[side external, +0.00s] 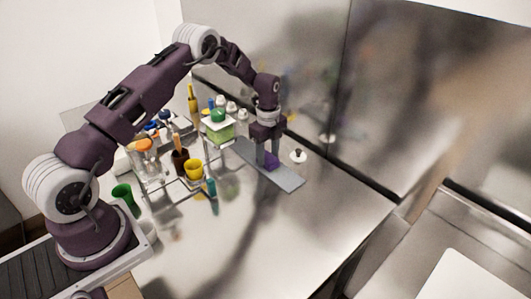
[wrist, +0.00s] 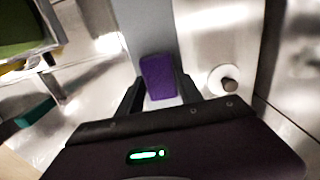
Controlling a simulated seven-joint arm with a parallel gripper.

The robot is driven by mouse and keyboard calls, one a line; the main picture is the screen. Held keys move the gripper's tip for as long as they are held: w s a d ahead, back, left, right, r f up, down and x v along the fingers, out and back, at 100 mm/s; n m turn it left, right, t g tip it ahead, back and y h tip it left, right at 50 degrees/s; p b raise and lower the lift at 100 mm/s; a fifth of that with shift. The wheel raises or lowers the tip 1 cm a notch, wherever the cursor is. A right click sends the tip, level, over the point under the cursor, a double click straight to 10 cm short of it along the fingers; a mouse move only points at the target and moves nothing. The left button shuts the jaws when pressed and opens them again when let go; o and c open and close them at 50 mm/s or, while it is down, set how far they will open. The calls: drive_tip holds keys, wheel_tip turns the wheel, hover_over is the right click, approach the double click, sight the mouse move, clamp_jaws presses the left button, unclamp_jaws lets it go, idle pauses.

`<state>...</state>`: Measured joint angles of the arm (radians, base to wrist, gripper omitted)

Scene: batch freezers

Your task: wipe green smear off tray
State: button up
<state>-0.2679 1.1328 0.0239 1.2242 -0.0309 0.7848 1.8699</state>
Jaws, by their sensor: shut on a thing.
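A purple block (side external: 271,161), perhaps a sponge, is held between the fingers of my gripper (side external: 267,160), low over the long grey tray (side external: 288,182). In the wrist view the purple block (wrist: 157,72) sits between the two dark fingers, with the grey tray (wrist: 146,25) beneath it. I cannot tell whether the block touches the tray. I see no green smear on the visible parts of the tray; the area under the block and gripper is hidden.
A small white item with a dark knob (side external: 298,157) stands just right of the tray. A metal wall rises behind. The counter in front and right is clear.

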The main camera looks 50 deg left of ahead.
drive_tip(key=shift+d, duration=2.8)
wheel_tip(320, 180, up, 8)
drive_tip(key=shift+a, duration=0.15)
